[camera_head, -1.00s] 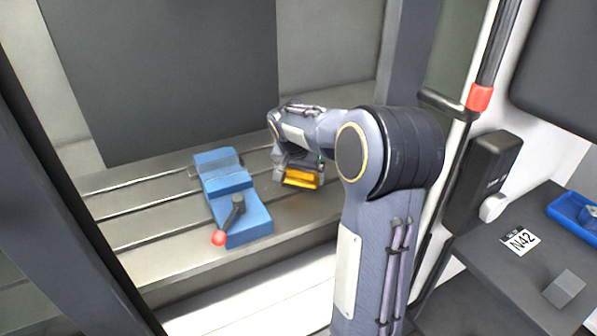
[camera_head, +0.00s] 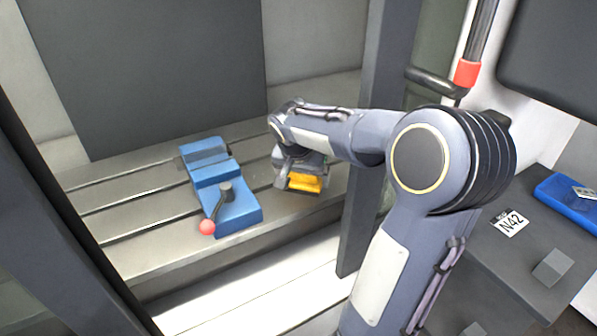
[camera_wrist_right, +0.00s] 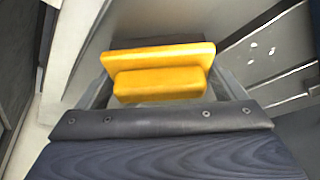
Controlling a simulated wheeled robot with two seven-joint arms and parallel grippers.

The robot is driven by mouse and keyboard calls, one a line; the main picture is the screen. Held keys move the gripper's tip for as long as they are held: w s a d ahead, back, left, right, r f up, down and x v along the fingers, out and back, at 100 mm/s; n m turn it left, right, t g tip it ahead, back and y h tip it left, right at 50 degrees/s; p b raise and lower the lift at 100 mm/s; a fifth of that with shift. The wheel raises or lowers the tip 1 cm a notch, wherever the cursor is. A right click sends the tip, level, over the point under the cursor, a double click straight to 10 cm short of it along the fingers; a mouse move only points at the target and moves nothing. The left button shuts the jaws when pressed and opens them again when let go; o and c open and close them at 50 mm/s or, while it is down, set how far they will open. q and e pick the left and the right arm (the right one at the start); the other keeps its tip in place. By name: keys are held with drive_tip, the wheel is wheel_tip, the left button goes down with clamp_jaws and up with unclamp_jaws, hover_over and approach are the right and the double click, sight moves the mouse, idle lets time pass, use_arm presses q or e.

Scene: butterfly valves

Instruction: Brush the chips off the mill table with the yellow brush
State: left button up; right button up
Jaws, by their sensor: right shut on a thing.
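The yellow brush (camera_head: 305,183) is held in my right gripper (camera_head: 300,176), low over the right part of the mill table (camera_head: 150,225). In the right wrist view the brush (camera_wrist_right: 160,72) sits between the two fingers, which are shut on it; its bristle side is mostly hidden. I cannot tell whether it touches the table. Several small pale chips (camera_wrist_right: 271,50) lie on the slotted table to the right of the brush in the wrist view. The chips are too small to make out in the head view. My left gripper is not in view.
A blue vise (camera_head: 222,190) with a red-knobbed handle (camera_head: 207,227) stands on the table left of my right gripper. A dark door post (camera_head: 365,215) rises to the right. A grey side bench (camera_head: 500,265) holds an N42 label (camera_head: 510,222) and a blue tray (camera_head: 570,195).

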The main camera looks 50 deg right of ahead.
drive_tip(key=shift+s+d, duration=0.35)
drive_tip(key=shift+d, duration=0.4)
drive_tip(key=shift+w+d, duration=0.1)
drive_tip(key=shift+w, duration=0.05)
drive_tip(key=shift+w+d+p, duration=0.2)
drive_tip(key=shift+w+d, duration=0.05)
drive_tip(key=shift+w, duration=0.55)
drive_tip(key=shift+w+d+p, duration=0.15)
drive_tip(key=shift+w+d, duration=0.05)
drive_tip(key=shift+w, duration=0.6)
drive_tip(key=shift+w+d+p, duration=0.3)
drive_tip(key=shift+w, duration=0.6)
drive_tip(key=shift+w+d+p, duration=0.25)
drive_tip(key=shift+w+p, duration=0.05)
drive_tip(key=shift+w, duration=0.6)
drive_tip(key=shift+w+d+r+p, duration=0.1)
drive_tip(key=shift+w+d+p, duration=0.15)
drive_tip(key=shift+w, duration=0.3)
drive_tip(key=shift+w+d+p, duration=0.1)
drive_tip(key=shift+w+p, duration=0.25)
drive_tip(key=shift+w, duration=0.2)
drive_tip(key=shift+w+d, duration=0.2)
drive_tip(key=shift+w, duration=0.4)
drive_tip(key=shift+p, duration=0.3)
drive_tip(key=shift+r+p, duration=2.25)
drive_tip(key=shift+r, duration=0.65)
